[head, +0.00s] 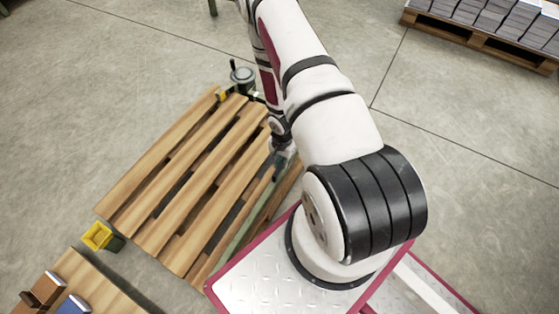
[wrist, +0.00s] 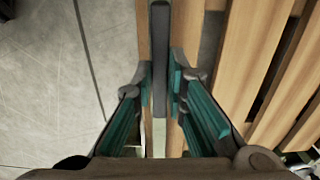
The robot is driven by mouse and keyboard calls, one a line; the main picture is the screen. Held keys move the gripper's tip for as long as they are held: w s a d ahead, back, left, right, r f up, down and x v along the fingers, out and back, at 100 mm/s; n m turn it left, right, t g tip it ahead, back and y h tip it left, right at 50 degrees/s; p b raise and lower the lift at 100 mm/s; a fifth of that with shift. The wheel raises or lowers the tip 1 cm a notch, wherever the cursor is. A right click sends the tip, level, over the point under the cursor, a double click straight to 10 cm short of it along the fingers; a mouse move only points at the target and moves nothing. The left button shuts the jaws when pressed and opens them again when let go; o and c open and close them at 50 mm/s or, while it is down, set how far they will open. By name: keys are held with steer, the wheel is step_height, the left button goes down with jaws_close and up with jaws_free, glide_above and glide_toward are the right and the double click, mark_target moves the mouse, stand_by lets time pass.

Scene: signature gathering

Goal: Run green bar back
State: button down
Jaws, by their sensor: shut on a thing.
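My gripper (wrist: 161,85) is shut on a narrow dark grey-green bar (wrist: 160,35). The bar stands between the two teal-lined fingers and runs up the wrist view, along the edge of the wooden slats. In the head view my gripper (head: 283,160) is low at the right edge of the slatted wooden deck (head: 185,165), partly covered by my arm. A grey-green strip (head: 240,232) runs along the deck's near right side; I cannot tell whether it is part of the held bar.
A dark green fitting with an upright handle (head: 243,77) stands at the deck's far end. A yellow block (head: 98,236) sits at its left corner. Another wooden surface (head: 85,285) is at the lower left. A pallet (head: 490,45) of grey stacks stands at the upper right. Floor between is clear.

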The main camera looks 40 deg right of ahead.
steer(key=shift+s, duration=0.4)
steer(key=c, duration=1.6)
jaws_free()
steer(key=shift+d, duration=0.1)
steer(key=shift+w, duration=0.1)
steer(key=shift+w+r, duration=0.1)
steer(key=shift+r, duration=0.3)
step_height(320, 180, up, 11)
steer(key=shift+r, duration=0.1)
